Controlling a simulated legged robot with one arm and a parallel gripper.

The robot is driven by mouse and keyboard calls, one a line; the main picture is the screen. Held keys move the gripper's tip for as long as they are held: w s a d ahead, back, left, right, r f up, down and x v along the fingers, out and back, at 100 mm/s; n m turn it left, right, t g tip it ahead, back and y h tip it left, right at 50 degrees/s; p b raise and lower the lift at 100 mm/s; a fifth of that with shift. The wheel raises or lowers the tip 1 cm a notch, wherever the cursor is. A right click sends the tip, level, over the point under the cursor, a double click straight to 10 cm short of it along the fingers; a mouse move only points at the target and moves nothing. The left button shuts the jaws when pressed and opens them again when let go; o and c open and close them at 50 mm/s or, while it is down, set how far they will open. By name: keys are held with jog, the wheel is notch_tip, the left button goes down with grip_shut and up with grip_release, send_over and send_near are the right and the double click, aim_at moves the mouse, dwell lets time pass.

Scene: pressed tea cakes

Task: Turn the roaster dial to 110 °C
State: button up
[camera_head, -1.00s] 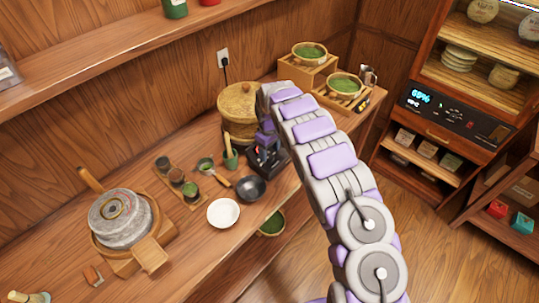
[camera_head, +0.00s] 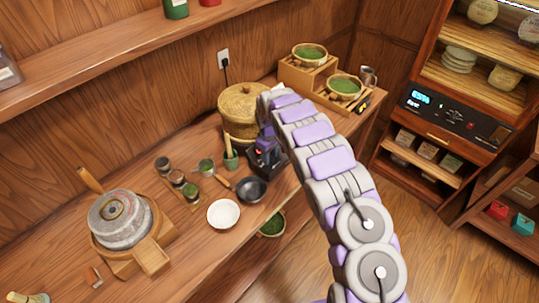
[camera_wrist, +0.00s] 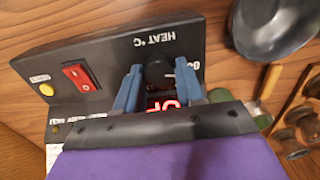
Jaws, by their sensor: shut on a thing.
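The roaster's dark control panel (camera_wrist: 85,60) fills the upper part of the wrist view, its "HEAT °C" label upside down. The round black dial (camera_wrist: 155,72) has a pale pointer mark facing right. My gripper (camera_wrist: 160,76) is shut on the dial, one blue-grey finger on each side. A red lit display (camera_wrist: 166,103) shows just below the dial; my gripper covers part of it and I cannot read it fully. In the head view the roaster (camera_head: 270,165) stands on the counter, partly hidden by my arm and gripper.
A red rocker switch (camera_wrist: 82,76) and a yellow button (camera_wrist: 47,89) sit on the panel beside the dial. A dark bowl (camera_head: 252,190), a white bowl (camera_head: 223,214) and a woven lidded basket (camera_head: 238,108) stand close to the roaster.

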jog(key=shift+c, duration=1.2)
